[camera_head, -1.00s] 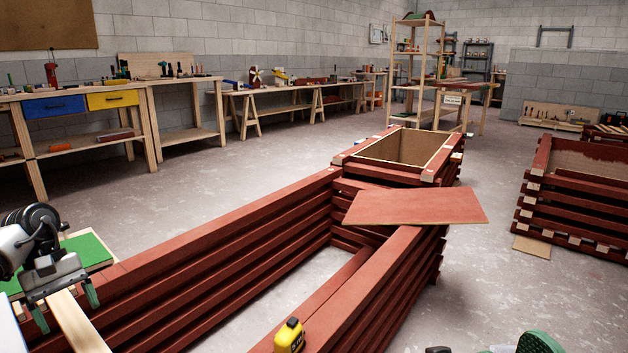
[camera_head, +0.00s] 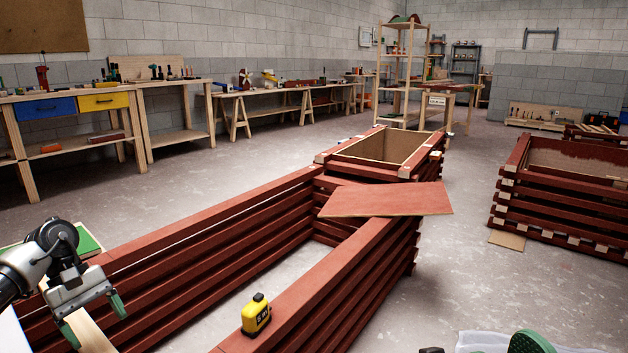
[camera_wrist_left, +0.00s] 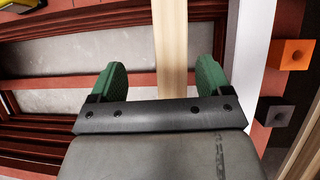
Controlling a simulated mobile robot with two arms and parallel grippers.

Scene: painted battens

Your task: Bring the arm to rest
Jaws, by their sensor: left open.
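My left gripper (camera_head: 94,322) is at the lower left in the head view, with two green fingertips spread apart. It also shows in the left wrist view (camera_wrist_left: 162,76), open, with a gap on both sides of a pale wooden batten (camera_wrist_left: 171,40). The batten (camera_head: 92,338) runs under the gripper in the head view. I cannot tell how far above the batten the fingertips are. I cannot make out my right gripper.
Stacked red battens (camera_head: 225,213) form a long frame in front of me. A yellow tape measure (camera_head: 256,316) stands on its near rail, and a red panel (camera_head: 387,200) lies across its far corner. A green round shape (camera_head: 528,342) is cut off at lower right. Open floor (camera_head: 500,285) lies right.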

